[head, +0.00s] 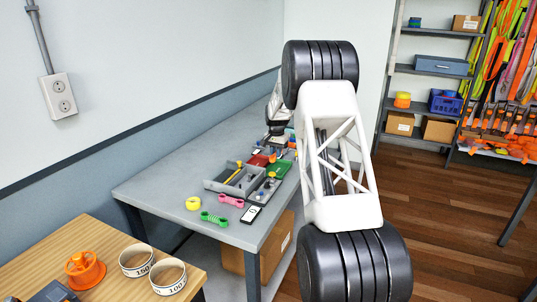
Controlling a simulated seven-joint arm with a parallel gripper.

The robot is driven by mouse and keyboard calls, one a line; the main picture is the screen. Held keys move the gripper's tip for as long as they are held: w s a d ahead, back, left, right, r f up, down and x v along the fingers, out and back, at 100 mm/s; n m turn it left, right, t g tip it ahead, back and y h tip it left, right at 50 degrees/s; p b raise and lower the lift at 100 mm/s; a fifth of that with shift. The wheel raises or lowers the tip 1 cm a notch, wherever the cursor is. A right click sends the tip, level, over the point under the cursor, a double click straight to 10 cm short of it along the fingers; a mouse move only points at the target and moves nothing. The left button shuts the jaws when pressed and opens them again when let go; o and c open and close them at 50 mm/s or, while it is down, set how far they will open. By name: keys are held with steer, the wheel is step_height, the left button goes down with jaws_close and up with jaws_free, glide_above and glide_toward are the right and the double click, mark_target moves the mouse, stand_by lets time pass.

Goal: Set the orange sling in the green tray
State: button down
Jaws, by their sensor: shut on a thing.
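My gripper (277,133) is small and far off over the back of the grey bench, partly hidden by my own arm. It is shut, and a small orange piece (272,157) shows just below it; this looks like the orange sling, but its shape and the grip are too small to make out. The green tray (284,167) lies on the bench just below and to the right of the orange piece, partly hidden by small items. I cannot tell whether the orange piece touches it.
A wooden table (55,240) holds an orange reel (85,269) and white rings. Shelves with straps stand right.

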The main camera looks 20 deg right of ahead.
mark_target(278, 170)
steer(key=shift+w+d+f, duration=0.15)
steer(key=shift+d, duration=0.45)
steer(key=shift+f, duration=0.2)
steer(key=shift+f, duration=2.75)
steer(key=shift+f, duration=0.2)
steer(key=c, duration=0.6)
jaws_free()
steer(key=shift+r, duration=3)
